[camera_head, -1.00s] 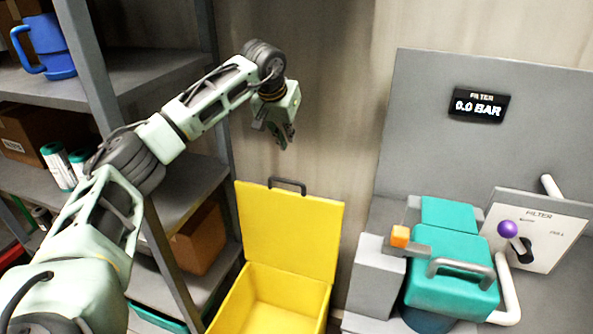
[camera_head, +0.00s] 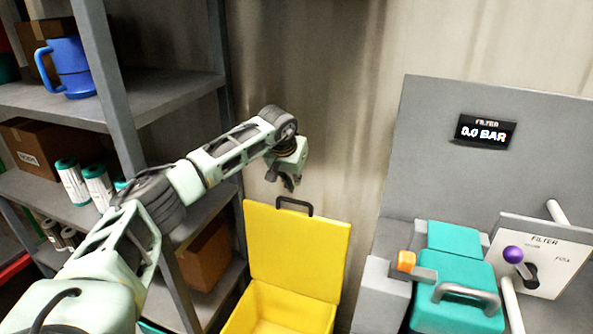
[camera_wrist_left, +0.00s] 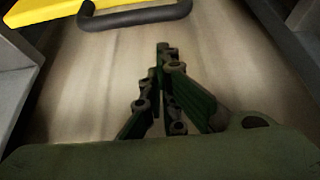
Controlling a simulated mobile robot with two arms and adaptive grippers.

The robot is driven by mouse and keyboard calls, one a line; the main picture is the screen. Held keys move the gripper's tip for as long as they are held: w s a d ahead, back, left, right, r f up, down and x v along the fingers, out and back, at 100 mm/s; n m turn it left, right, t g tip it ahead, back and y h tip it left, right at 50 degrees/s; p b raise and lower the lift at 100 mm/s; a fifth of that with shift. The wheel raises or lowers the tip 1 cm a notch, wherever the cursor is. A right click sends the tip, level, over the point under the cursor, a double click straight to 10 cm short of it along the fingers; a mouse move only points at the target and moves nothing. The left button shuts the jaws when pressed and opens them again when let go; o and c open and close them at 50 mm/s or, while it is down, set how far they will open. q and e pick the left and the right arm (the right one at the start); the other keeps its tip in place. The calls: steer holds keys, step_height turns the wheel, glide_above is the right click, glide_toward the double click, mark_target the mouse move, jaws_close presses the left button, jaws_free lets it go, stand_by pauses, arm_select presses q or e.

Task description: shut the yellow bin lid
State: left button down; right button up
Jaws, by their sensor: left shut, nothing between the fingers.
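The yellow bin (camera_head: 283,306) stands open on the floor at the bottom middle of the head view. Its yellow lid (camera_head: 297,246) is raised upright at the back, with a dark handle (camera_head: 295,206) on its top edge. My left gripper (camera_head: 289,184) is shut and empty, just above the handle and apart from it. In the left wrist view, my left gripper (camera_wrist_left: 163,48) points along the wall, with the handle (camera_wrist_left: 135,18) and a strip of the lid (camera_wrist_left: 45,10) at the top left. My right gripper is not in view.
A grey shelf (camera_head: 150,92) with a blue mug (camera_head: 72,68) and boxes stands at left, close to my left arm. At right is the filter unit with a teal cover (camera_head: 455,270), an orange-tipped lever (camera_head: 406,261) and a purple knob (camera_head: 513,254). The wall behind is bare.

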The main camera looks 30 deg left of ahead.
arm_select(q)
steer(key=shift+s+d+f, duration=0.1)
steer(key=shift+s+d, duration=0.15)
steer(key=shift+s, duration=0.65)
steer(key=shift+s+f, duration=0.1)
